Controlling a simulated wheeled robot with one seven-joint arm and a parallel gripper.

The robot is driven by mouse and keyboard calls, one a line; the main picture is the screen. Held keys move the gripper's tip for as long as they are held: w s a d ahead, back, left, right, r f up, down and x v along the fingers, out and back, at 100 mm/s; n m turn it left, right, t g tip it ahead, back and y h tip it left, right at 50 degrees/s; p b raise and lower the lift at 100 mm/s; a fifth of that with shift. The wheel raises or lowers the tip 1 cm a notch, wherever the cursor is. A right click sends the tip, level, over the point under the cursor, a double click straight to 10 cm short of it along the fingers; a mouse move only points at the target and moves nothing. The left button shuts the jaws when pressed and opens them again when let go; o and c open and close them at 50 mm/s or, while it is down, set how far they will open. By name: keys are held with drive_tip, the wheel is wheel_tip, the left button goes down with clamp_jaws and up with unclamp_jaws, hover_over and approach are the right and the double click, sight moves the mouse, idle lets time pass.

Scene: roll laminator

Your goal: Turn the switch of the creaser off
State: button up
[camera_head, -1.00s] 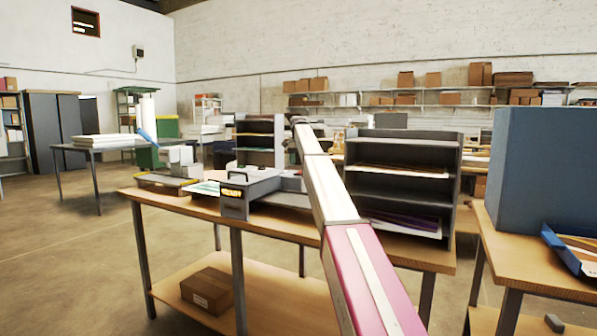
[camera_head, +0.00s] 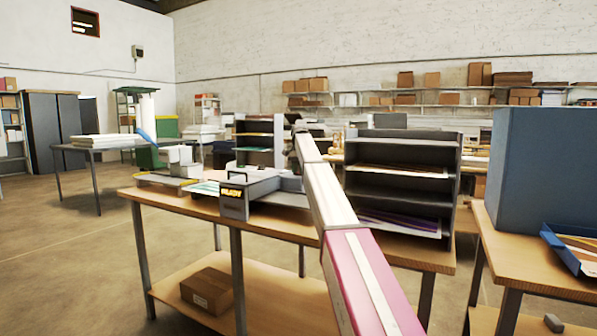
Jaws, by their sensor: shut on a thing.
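A grey machine with a lit yellow display (camera_head: 233,193) on its front end stands on the wooden table left of my arm. It may be the creaser, but I cannot tell for sure. Its switch cannot be made out. My arm reaches away from me, past the right side of this machine. A dark part shows at the arm's far end, but the fingers of my gripper cannot be seen; they seem hidden behind the arm.
A white device (camera_head: 182,160) stands at the table's left end. A dark shelf unit (camera_head: 402,183) with sheets stands right of my arm. A cardboard box (camera_head: 207,290) lies on the lower shelf. A blue box (camera_head: 545,170) is on the right table. Open floor lies left.

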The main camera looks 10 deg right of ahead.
drive_tip(key=shift+w+d+r+g+y, duration=0.1)
drive_tip(key=shift+w+g+y, duration=0.05)
drive_tip(key=shift+g+y, duration=0.15)
drive_tip(key=o, duration=0.9)
drive_tip(key=shift+r, duration=0.1)
